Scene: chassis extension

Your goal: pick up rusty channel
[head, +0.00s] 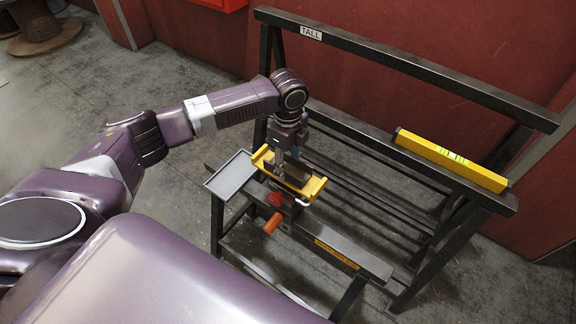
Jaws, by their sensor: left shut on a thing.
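My left gripper (290,178) reaches down from above at the yellow holder (316,187) on the front rail of the dark steel stand. It is shut on a small brownish piece (299,170), which looks like the rusty channel. The piece is mostly hidden by the fingers, and I cannot tell whether it still touches the holder. My right gripper is not in view.
A grey tray (232,174) sits left of the holder. A clamp with an orange handle (272,223) is just in front. The stand's tall frame (420,70) rises behind.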

